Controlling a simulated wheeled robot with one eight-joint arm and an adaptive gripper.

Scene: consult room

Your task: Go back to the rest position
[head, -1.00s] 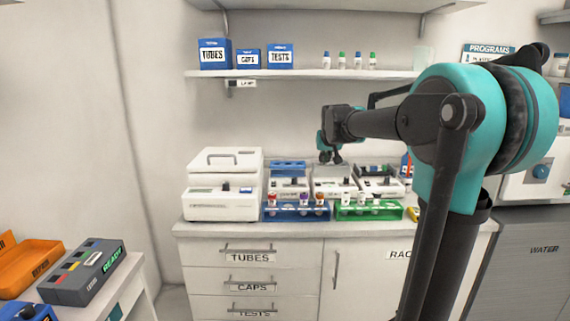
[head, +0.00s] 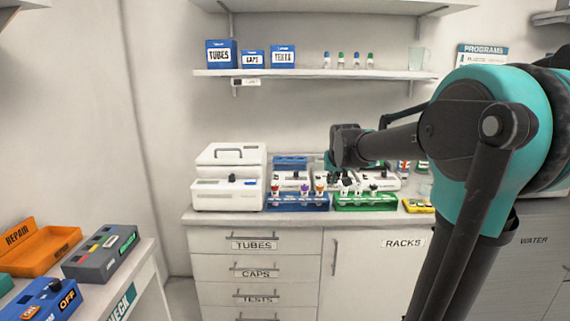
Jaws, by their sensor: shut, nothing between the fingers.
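My arm reaches in from the right side of the head view, over the counter (head: 205,217). My gripper (head: 346,184) is at its end, pointing down in front of the small white machines. It is small and dark against them, and its fingers are shut and empty. A blue rack (head: 284,205) with colored-cap tubes stands just left of and below it. A green rack (head: 372,202) with tubes stands just below and to its right. I cannot tell whether the gripper touches anything.
A white lidded machine (head: 228,195) stands at the counter's left. A yellow item (head: 418,206) lies at its right. A shelf (head: 310,73) with blue boxes hangs above. A side table at lower left holds an orange tray (head: 38,252) and a grey device (head: 100,252). Floor shows between them.

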